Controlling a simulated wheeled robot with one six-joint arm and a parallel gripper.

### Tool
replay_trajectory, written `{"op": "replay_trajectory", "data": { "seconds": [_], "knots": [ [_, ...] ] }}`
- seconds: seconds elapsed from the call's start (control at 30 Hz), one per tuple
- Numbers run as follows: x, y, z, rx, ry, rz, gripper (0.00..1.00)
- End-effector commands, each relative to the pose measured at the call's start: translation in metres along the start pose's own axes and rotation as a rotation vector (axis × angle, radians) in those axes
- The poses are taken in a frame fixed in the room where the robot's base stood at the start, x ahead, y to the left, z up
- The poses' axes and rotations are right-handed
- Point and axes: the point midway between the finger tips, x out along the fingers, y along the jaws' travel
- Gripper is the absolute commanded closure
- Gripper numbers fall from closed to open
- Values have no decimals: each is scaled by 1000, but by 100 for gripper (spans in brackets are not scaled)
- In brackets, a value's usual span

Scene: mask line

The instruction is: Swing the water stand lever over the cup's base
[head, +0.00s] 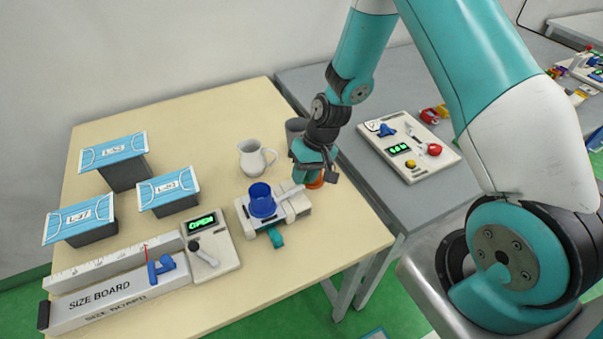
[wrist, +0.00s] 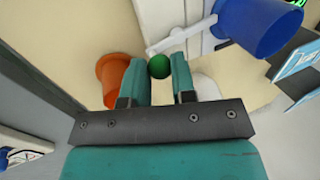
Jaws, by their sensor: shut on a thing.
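The white water stand (head: 297,207) sits near the right side of the cream table, with a blue cup (head: 262,200) upright on it. The blue cup also shows at the upper right in the wrist view (wrist: 258,25). The white lever (wrist: 190,48) runs from beside the cup to a green ball knob (wrist: 158,66). My gripper (wrist: 158,75) is shut on the lever's knob, one teal finger on each side. In the head view my gripper (head: 305,175) is right of the cup and hides the knob.
An orange cup (wrist: 112,72) stands close beside my gripper. A white pitcher (head: 252,160) and a grey cup (head: 294,131) are behind the stand. The OPEN display unit (head: 210,245), size board (head: 110,295) and blue-topped boxes (head: 170,186) are left. The table's front right is clear.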

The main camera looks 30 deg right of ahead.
Motion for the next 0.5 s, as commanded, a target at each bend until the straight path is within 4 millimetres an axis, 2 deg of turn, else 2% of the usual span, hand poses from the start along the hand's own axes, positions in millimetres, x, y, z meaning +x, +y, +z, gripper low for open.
{"op": "replay_trajectory", "data": {
  "seconds": [0.23, 0.5],
  "knots": [
    [-1, 0, 4, 109, 41, -1, 99],
    [-1, 0, 6, 155, 57, -1, 99]
  ]
}}
